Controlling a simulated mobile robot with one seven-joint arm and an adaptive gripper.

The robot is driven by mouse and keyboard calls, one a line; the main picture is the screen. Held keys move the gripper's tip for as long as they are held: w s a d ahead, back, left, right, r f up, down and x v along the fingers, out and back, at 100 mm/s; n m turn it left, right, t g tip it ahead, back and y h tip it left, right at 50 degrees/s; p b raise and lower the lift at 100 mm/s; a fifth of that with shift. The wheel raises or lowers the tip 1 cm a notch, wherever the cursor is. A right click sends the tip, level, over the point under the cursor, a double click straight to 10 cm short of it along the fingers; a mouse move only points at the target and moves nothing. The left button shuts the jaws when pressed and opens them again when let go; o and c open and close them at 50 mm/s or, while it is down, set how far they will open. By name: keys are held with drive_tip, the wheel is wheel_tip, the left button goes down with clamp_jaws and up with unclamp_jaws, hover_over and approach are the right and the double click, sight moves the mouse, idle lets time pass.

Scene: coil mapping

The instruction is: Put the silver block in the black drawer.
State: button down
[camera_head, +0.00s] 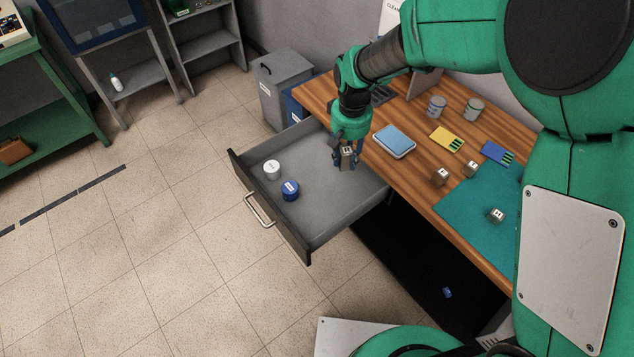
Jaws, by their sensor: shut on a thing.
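The black drawer (336,207) is pulled open from under the wooden table, with a dark front panel and a pale handle. A white round tub (272,170) and a blue round tub (290,190) stand in its left part. My gripper (347,163) points down over the back right part of the drawer, near the table edge. It is shut on a small silver block (347,152) with a dark mark on its top face. I cannot tell whether the block touches the drawer floor.
The table (405,165) holds a blue-lidded box (394,141), two cans (437,106), yellow and blue cards (447,139), two loose blocks (440,176), and another block (497,215) on a teal mat (470,222). A grey bin (285,85) stands behind the drawer. The middle of the drawer is clear.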

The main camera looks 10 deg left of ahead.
drive_tip(key=a, duration=0.3)
hover_over(332, 211)
wheel_tip(332, 211, down, 16)
drive_tip(key=shift+f+n, duration=0.3)
drive_tip(key=shift+f+b, duration=0.85)
drive_tip(key=shift+f, duration=2.25)
drive_tip(key=shift+f+b, duration=0.5)
drive_tip(key=shift+f, duration=1.4)
drive_tip(key=shift+f, duration=0.1)
